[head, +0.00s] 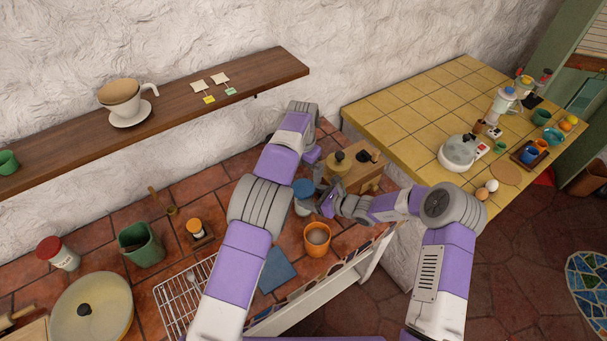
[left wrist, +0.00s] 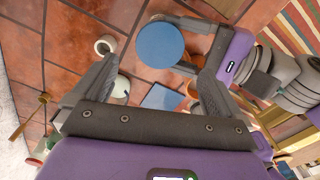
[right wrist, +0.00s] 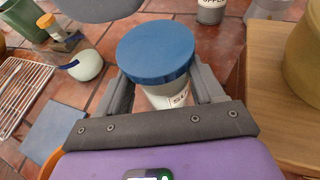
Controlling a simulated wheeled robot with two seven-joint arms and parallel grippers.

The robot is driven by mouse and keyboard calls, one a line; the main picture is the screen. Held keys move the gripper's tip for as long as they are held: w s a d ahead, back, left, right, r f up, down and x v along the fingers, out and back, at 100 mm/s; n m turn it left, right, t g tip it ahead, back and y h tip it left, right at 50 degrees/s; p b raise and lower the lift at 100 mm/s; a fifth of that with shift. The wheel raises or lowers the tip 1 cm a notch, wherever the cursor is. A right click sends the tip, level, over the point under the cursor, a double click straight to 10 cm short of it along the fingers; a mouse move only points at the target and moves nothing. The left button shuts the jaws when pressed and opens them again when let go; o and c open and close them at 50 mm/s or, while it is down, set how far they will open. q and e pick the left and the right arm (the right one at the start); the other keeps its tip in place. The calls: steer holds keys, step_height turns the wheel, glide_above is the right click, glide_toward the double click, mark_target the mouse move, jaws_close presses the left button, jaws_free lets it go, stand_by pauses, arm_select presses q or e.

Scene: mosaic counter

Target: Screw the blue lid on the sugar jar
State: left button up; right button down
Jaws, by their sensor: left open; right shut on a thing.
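The lid also shows in the head view (head: 302,187) and the left wrist view (left wrist: 160,45). My right gripper (right wrist: 160,85) is shut around the jar body below the lid. My left gripper (left wrist: 160,72) is open and empty, above the jar, with the lid showing beyond its fingers. The arms partly hide the jar in the head view.
A wooden box (head: 352,178) stands right of the jar. A wire rack (head: 172,293) and a green container (head: 142,246) are at the left. A shelf (head: 190,97) runs above.

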mark_target(303, 188)
arm_select(q)
steer(key=shift+r+n, duration=0.3)
steer(key=shift+f, duration=4.05)
steer(key=c, duration=1)
steer(key=m, duration=0.3)
